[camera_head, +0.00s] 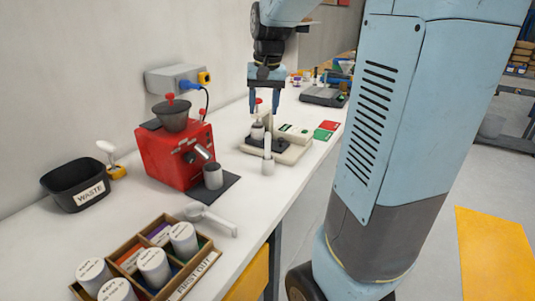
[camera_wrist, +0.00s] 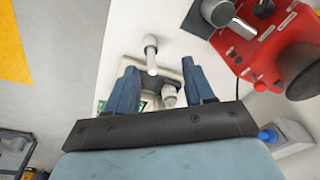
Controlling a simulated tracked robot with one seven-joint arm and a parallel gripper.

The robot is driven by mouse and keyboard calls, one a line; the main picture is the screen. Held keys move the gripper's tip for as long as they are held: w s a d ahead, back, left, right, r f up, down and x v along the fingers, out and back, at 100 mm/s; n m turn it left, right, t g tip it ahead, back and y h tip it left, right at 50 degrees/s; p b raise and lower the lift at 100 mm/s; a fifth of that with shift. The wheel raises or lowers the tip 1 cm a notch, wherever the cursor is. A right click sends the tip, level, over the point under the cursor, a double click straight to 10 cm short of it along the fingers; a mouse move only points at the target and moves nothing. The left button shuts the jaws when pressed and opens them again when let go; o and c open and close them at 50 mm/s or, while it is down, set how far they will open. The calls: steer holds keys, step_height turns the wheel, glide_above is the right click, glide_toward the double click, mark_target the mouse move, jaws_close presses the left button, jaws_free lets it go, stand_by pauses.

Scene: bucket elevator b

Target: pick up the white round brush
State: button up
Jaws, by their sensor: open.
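A white upright piece with a slim shaft and a wider round base (camera_head: 267,164) stands on the counter at the front edge of a cream device; it appears to be the white round brush. In the wrist view the same white piece (camera_wrist: 151,46) lies beyond and between the fingertips, nearer the left one. My gripper (camera_head: 264,108) is open and empty, pointing down above the cream device, higher than the white piece. In the wrist view its two blue fingers (camera_wrist: 160,68) are spread wide and touch nothing that I can see.
The cream device (camera_head: 291,150) has a white cylinder (camera_head: 257,131) on it. A red grinder (camera_head: 174,154) with a metal cup stands left. A black waste bin (camera_head: 75,184), a white-handled tool (camera_head: 215,220) and a wooden box of jars (camera_head: 205,268) are nearer. Cards lie right.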

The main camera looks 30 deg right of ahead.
steer(key=m+g, duration=0.1)
glide_toward(267, 133)
steer(key=a, duration=0.1)
steer(key=shift+w+d+f+m+g, duration=0.15)
steer(key=shift+f, duration=0.25)
steer(key=shift+w+d+f+m+g, duration=0.1)
steer(key=shift+d+f+m+g, duration=0.05)
steer(key=shift+f, duration=0.25)
step_height(267, 133, down, 8)
steer(key=shift+f, duration=0.15)
steer(key=shift+w+d+f, duration=0.1)
steer(key=shift+f, duration=1.2)
steer(key=shift+w+d+f, duration=0.1)
steer(key=shift+f, duration=1.2)
jaws_close()
